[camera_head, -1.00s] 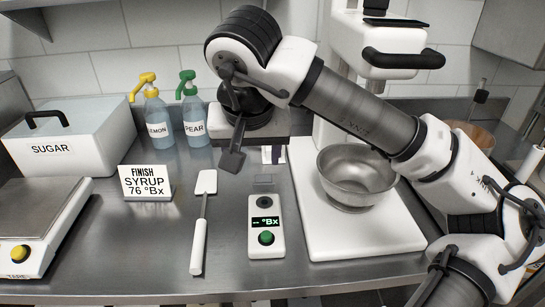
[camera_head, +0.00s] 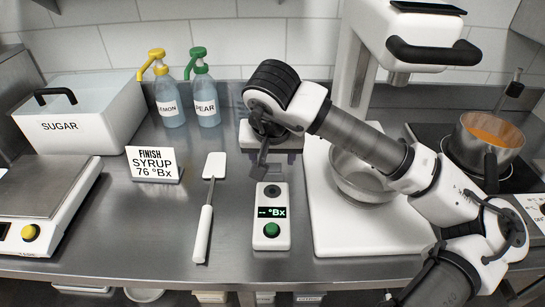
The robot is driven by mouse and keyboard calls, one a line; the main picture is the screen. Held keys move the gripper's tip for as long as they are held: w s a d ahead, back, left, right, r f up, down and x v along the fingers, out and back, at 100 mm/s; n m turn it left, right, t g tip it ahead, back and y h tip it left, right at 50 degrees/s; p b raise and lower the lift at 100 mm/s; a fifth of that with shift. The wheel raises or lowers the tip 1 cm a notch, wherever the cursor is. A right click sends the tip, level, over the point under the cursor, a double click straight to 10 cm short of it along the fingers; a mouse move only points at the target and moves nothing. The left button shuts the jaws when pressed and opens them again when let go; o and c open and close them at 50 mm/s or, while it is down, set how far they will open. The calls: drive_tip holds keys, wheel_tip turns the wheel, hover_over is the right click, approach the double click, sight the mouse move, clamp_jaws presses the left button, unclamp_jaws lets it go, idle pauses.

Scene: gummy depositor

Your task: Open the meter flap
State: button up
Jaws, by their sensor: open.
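The meter (camera_head: 271,230) is a white handheld unit lying on the steel counter, with a green-lit display reading "-- °Bx", a green button and a dark round well at its far end. My gripper (camera_head: 270,166) is open and empty, pointing down just beyond the meter's far end. One dark finger shows at its left, close to the meter's far edge; whether it touches is unclear.
A white spatula (camera_head: 203,225) lies left of the meter, with the "FINISH SYRUP 76 °Bx" sign (camera_head: 154,165) beyond it. A white mixer base (camera_head: 360,232) with a steel bowl (camera_head: 358,180) stands right. Pump bottles (camera_head: 207,100) stand behind. A pan (camera_head: 487,145) sits far right.

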sight(273, 165)
drive_tip(key=shift+x, duration=1.65)
drive_tip(key=shift+r, duration=0.1)
drive_tip(key=c, duration=1)
drive_tip(key=shift+w, duration=0.15)
